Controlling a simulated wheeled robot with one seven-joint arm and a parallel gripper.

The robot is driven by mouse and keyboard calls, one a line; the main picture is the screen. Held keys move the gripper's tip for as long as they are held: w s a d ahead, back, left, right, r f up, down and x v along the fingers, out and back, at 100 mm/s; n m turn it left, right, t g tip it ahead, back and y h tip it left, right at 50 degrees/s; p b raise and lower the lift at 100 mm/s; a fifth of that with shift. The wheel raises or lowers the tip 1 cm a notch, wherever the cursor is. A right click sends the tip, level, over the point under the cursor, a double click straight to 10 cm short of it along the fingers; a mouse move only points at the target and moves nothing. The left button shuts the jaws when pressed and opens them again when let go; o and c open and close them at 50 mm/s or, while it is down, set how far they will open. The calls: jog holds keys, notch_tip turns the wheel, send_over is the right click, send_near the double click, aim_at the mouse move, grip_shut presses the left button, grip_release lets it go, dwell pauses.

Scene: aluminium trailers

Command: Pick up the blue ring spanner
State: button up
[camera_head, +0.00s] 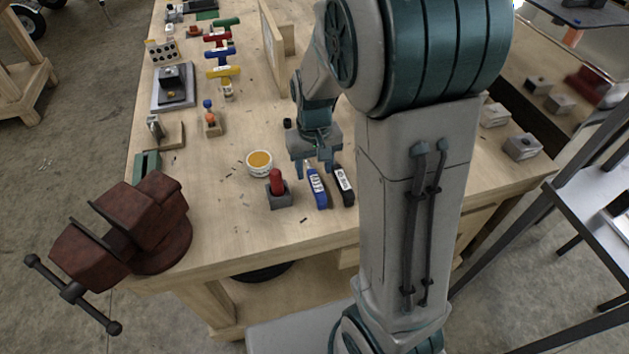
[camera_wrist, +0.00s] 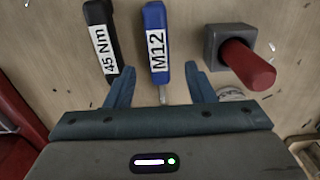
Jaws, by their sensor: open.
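The blue ring spanner (camera_head: 318,193) lies on the wooden bench, its blue handle bearing a white label. In the wrist view, the label on its blue handle (camera_wrist: 154,20) reads M12, and a thin metal shank runs between my fingers. My gripper (camera_head: 314,170) points down over the spanner's far end, open and empty. In the wrist view, my gripper's fingers (camera_wrist: 159,75) stand to either side of the spanner, with gaps on both sides. The spanner's ring end is hidden by my gripper.
A black tool (camera_head: 343,183) labelled 45 Nm lies close beside the spanner. A grey block with a red peg (camera_head: 278,190) stands on the other side. A tub of orange stuff (camera_head: 260,162) sits behind it. A red vise (camera_head: 150,225) is at the bench corner. Bare wood lies in front.

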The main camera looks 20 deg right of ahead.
aim_at(315, 179)
jog(key=shift+s+f+p, duration=0.2)
jog(key=shift+f+p, duration=0.1)
jog(key=shift+f, duration=2.3)
grip_shut()
